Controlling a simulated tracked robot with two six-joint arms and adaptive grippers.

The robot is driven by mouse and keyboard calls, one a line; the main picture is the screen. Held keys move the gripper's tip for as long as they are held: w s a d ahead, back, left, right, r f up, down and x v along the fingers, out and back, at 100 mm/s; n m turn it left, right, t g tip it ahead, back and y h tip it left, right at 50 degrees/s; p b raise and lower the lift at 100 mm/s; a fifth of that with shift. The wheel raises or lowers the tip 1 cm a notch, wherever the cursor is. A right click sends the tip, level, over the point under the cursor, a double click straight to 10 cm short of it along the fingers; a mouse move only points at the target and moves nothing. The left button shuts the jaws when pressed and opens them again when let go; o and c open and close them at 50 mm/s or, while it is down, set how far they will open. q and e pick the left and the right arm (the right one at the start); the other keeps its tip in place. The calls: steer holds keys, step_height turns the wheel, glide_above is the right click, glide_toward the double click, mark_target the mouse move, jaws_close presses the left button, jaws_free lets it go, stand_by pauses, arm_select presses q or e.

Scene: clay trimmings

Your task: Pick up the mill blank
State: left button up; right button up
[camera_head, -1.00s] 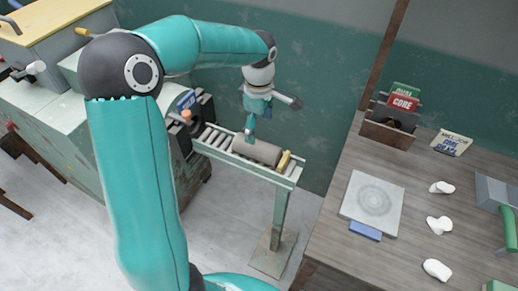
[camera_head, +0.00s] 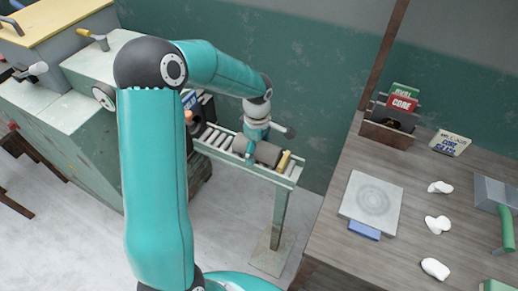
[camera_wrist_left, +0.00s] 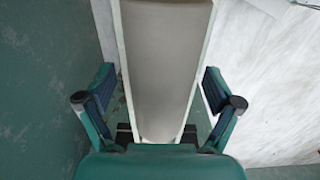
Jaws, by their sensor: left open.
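The mill blank (camera_head: 269,153), a grey-brown cylinder, lies on its side on the roller stand (camera_head: 290,178). In the left wrist view the blank (camera_wrist_left: 166,70) runs lengthwise up the middle of the picture. My left gripper (camera_head: 256,150) is down at the blank, pointing downward, with part of the blank hidden behind it in the head view. In the left wrist view the left gripper (camera_wrist_left: 158,103) is open, with one finger on each side of the blank and a visible gap at both sides. My right gripper is not in view.
A green machine (camera_head: 75,130) stands at the left. The wooden table (camera_head: 335,235) at the right holds a grey slab (camera_head: 370,197), several white lumps and a card box (camera_head: 387,132). A green wall is close behind.

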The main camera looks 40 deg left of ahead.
arm_select(q)
steer(key=shift+c, duration=0.4)
steer(key=shift+w+r, duration=0.1)
jaws_close()
